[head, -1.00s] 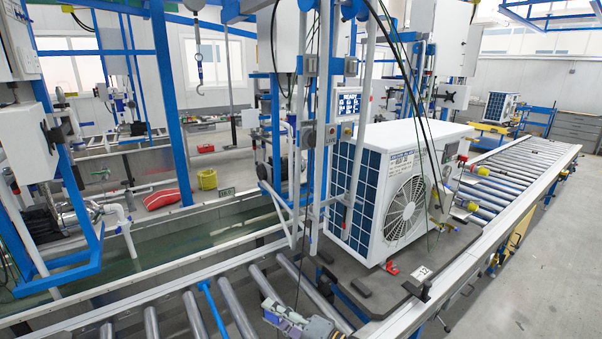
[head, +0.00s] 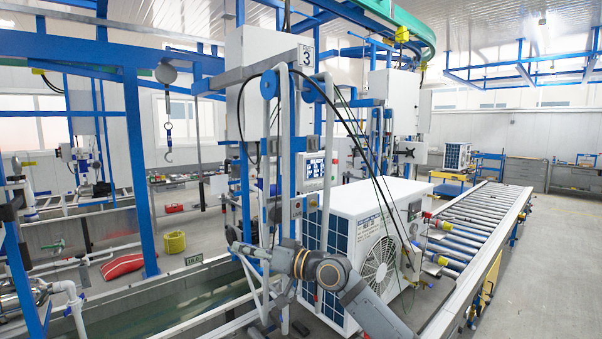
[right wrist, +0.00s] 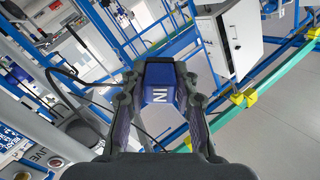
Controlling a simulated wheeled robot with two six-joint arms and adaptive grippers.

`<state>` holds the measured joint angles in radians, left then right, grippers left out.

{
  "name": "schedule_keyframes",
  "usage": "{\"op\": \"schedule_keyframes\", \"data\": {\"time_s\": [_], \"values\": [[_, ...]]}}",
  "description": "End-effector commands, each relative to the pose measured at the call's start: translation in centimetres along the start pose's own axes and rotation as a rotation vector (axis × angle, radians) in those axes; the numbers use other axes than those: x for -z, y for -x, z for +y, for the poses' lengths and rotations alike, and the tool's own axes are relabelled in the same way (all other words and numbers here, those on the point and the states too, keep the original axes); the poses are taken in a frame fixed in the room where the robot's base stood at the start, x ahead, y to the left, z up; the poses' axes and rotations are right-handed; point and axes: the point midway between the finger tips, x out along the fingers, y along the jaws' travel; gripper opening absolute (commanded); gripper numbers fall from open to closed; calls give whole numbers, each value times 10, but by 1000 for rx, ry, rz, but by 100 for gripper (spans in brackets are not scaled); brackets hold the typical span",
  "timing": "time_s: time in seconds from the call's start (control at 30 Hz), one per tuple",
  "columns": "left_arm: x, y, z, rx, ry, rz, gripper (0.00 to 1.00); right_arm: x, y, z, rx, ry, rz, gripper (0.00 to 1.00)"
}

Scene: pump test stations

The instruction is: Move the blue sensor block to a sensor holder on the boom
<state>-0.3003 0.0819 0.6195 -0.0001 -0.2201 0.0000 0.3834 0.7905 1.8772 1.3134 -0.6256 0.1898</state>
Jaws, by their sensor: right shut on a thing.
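My right arm rises from the bottom of the head view, and its right gripper (head: 243,248) is in front of the station's post, left of the white outdoor unit. In the right wrist view the gripper (right wrist: 158,78) is shut on the blue sensor block (right wrist: 160,88), which has a white "IN" mark and sits between the fingers. I cannot make out the block in the head view. A grey boom (head: 255,68) runs across the station below the "3" sign. I cannot make out the sensor holders on it. My left gripper is not in view.
The white outdoor unit (head: 352,238) stands close beside my right arm. Black and green cables (head: 345,115) hang over it. A panel with a screen (head: 312,170) is on the station frame. The roller conveyor (head: 480,225) extends back right. A hook (head: 168,140) hangs at left.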

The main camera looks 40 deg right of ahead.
Motion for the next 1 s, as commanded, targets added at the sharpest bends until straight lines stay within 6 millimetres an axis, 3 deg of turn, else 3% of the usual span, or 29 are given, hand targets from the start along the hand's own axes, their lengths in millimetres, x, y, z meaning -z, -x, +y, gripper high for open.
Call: {"op": "schedule_keyframes", "data": {"time_s": [0.03,0.2,0.3,0.43,0.6,1.0], "values": [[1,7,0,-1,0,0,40,36,3,-4,-30,80,23,0],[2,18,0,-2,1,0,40,136,24,-5,-169,301,76,0],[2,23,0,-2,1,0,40,186,42,-7,-252,390,94,0],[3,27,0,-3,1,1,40,233,65,-9,-337,465,107,0],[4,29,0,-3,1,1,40,262,82,-11,-396,507,109,0],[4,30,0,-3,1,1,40,265,83,-10,-404,513,108,0]]}}
